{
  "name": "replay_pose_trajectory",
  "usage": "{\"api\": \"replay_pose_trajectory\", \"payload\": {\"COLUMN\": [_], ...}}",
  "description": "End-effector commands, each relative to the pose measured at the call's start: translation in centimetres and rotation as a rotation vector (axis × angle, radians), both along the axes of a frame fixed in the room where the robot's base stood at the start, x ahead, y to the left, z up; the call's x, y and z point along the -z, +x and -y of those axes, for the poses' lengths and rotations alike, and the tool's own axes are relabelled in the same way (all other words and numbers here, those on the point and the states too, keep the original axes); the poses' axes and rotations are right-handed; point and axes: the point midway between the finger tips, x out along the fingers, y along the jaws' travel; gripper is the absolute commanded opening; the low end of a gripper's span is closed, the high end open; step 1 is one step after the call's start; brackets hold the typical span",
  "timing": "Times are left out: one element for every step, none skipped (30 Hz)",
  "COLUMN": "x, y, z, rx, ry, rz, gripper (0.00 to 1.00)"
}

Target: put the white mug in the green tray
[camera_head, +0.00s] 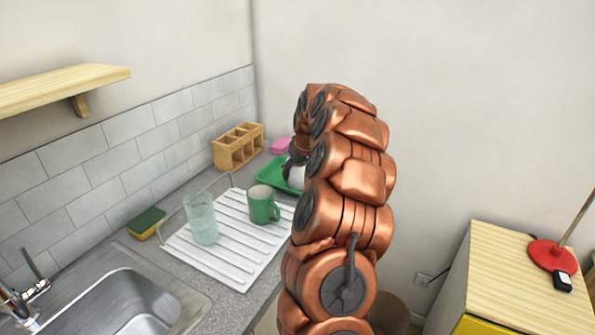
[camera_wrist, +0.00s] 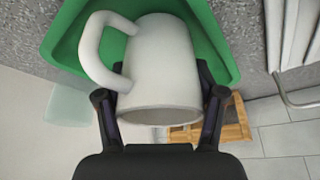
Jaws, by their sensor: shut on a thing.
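The white mug (camera_wrist: 165,65) is between my gripper's fingers in the wrist view, with its handle to the left. My gripper (camera_wrist: 160,95) is shut on the mug. The green tray (camera_wrist: 218,30) lies behind and around the mug in that view. In the head view the green tray (camera_head: 268,174) is at the back of the counter, partly hidden by my arm. A small part of the white mug (camera_head: 296,177) shows there over the tray, beside my gripper (camera_head: 291,163). I cannot tell whether the mug touches the tray.
A white drying rack (camera_head: 225,250) holds a green mug (camera_head: 263,205) and a clear glass (camera_head: 201,218), left of the tray. A wooden compartment box (camera_head: 238,147) and a pink item (camera_head: 281,145) stand behind. A sponge (camera_head: 147,222) lies near the sink (camera_head: 125,305).

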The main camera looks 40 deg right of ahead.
Motion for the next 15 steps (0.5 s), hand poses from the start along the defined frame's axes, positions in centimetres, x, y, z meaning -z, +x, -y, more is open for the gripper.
{"api": "replay_pose_trajectory", "payload": {"x": [0.27,0.41,0.50,0.50,0.50,0.50,0.49,0.50,0.52,0.59,0.68,0.80,0.89,0.90,0.83], "y": [-0.04,-0.04,-0.03,-0.02,-0.02,-0.02,-0.01,-0.02,-0.02,-0.02,-0.02,-0.03,-0.03,-0.03,-0.02], "z": [0.00,0.01,0.02,0.04,0.05,0.06,0.06,0.06,0.06,0.06,0.06,0.07,0.06,0.07,0.07], "rx": [0.001,0.001,0.001,0.001,0.001,0.001,0.001,0.001,0.001,0.001,0.001,0.001,0.001,0.001,0.001], "ry": [0.001,0.000,0.000,-0.001,-0.001,-0.001,-0.001,-0.001,-0.001,-0.001,-0.001,-0.001,-0.001,-0.001,-0.001], "rz": [-0.001,0.000,0.001,0.001,0.002,0.002,0.002,0.002,0.002,0.001,0.001,0.001,0.001,0.001,0.001], "gripper": [0.02,0.02,0.02,0.02,0.02,0.02,0.02,0.02,0.02,0.02,0.02,0.02,0.02,0.69,0.74]}}
